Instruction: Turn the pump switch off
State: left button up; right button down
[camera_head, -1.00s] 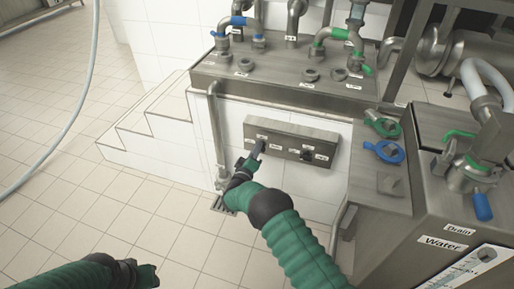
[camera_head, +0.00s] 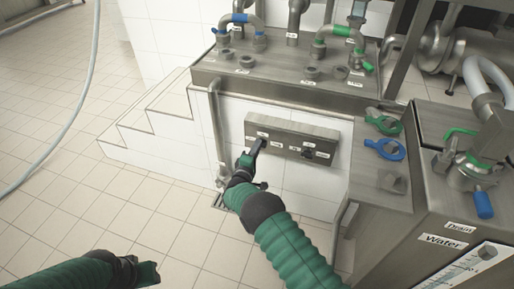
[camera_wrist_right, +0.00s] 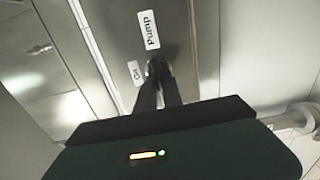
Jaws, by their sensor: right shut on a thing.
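The grey metal switch panel (camera_head: 292,126) is on the white tiled wall below the steel counter. My right gripper (camera_head: 259,146) is at the panel's left end. In the right wrist view, the fingertips (camera_wrist_right: 158,70) are shut on the small dark pump switch (camera_wrist_right: 155,64), just below the "Pump" label (camera_wrist_right: 148,30). A smaller label (camera_wrist_right: 135,73) sits beside the fingers. The switch is mostly hidden by the fingers, so its setting cannot be read. My left gripper (camera_head: 146,271) is low at the left, over the floor, away from the panel; its jaws are unclear.
A second black knob (camera_head: 308,153) is on the panel's right part. A vertical pipe (camera_head: 217,130) stands just left of the panel. The steel tank (camera_head: 440,200) labelled Water and Drain is at the right. White steps (camera_head: 150,115) are at the left; the tiled floor is open.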

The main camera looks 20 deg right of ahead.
jog(key=shift+a+f, duration=0.15)
jog(key=shift+a, duration=0.1)
jog(key=c, duration=1.5)
grip_release()
jog(key=p+v, duration=0.4)
jog(key=v, duration=0.8)
